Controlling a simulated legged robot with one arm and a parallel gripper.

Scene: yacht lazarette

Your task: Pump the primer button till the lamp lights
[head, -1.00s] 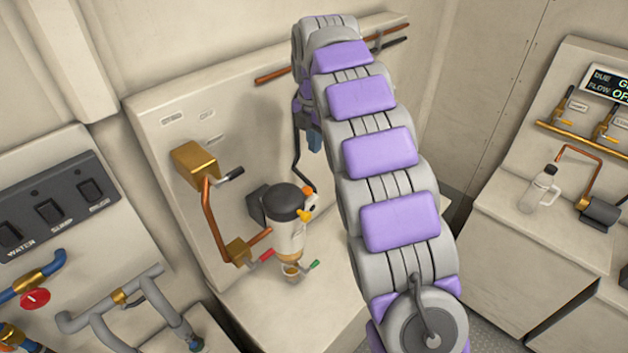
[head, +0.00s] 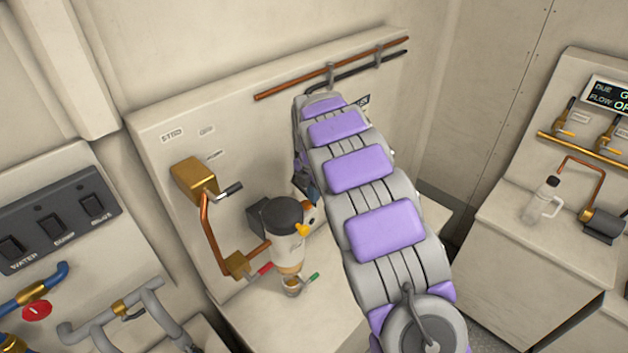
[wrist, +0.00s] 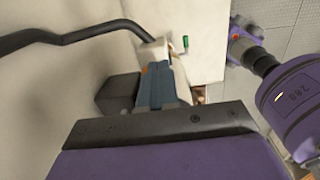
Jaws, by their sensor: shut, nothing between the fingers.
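A filter unit with a dark cap and pale body (head: 286,246) is mounted on the cream panel in the head view. A small yellow part (head: 302,230) and an orange-and-white part sit on its right side, close to my gripper; I cannot tell which is the primer button. My gripper (head: 308,188) is mostly hidden by my arm there, just above and right of the filter. In the wrist view my gripper's blue-grey fingers (wrist: 156,88) are shut and empty, pointing toward the filter area, where contact cannot be told. I cannot make out a lamp in either view.
A brass valve block (head: 193,179) with a copper pipe stands left of the filter. Red and green levers and a small cup (head: 291,286) are below it. A dark bent pipe (wrist: 70,38) crosses the wrist view. A switch panel is left; a clear bottle (head: 546,198) stands right.

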